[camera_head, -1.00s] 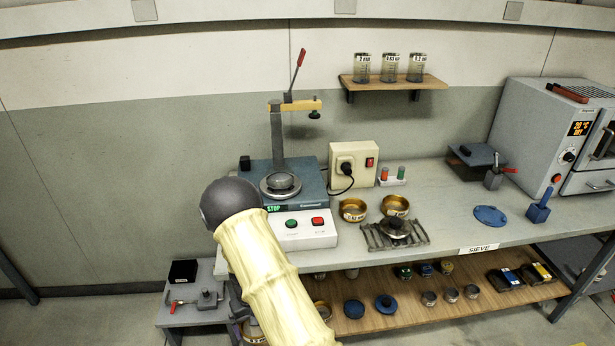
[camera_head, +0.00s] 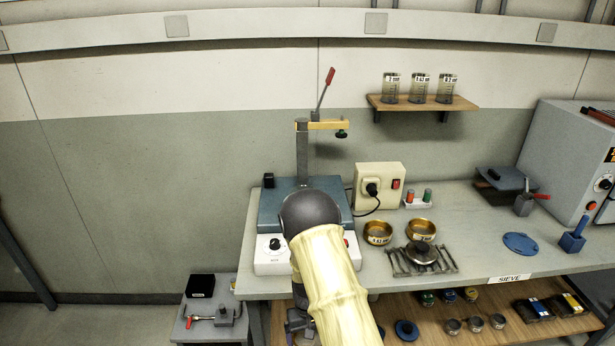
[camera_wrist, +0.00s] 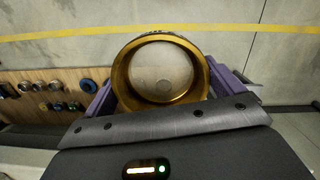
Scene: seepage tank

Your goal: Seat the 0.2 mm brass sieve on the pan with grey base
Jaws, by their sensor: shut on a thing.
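In the wrist view, my gripper (camera_wrist: 162,86) is shut on a round brass sieve (camera_wrist: 121,78), with a purple finger on either side. Its pale round mesh faces the camera, with the floor beyond. I cannot read its size mark. In the head view, my arm hides most of the gripper and the held sieve. The sieve shaker (camera_head: 274,205) stands on the bench, with its clamp arm (camera_head: 322,125) above it. My arm covers the middle of the shaker, so any pan there is hidden.
Two brass sieves (camera_head: 378,233) (camera_head: 421,229) stand on the bench. A dark-knobbed lid (camera_head: 422,252) sits on a slatted rack (camera_head: 398,264). A blue disc (camera_head: 520,243) lies further right. The lower shelf (camera_head: 471,340) holds small tins and lids. An oven (camera_head: 567,150) stands at right.

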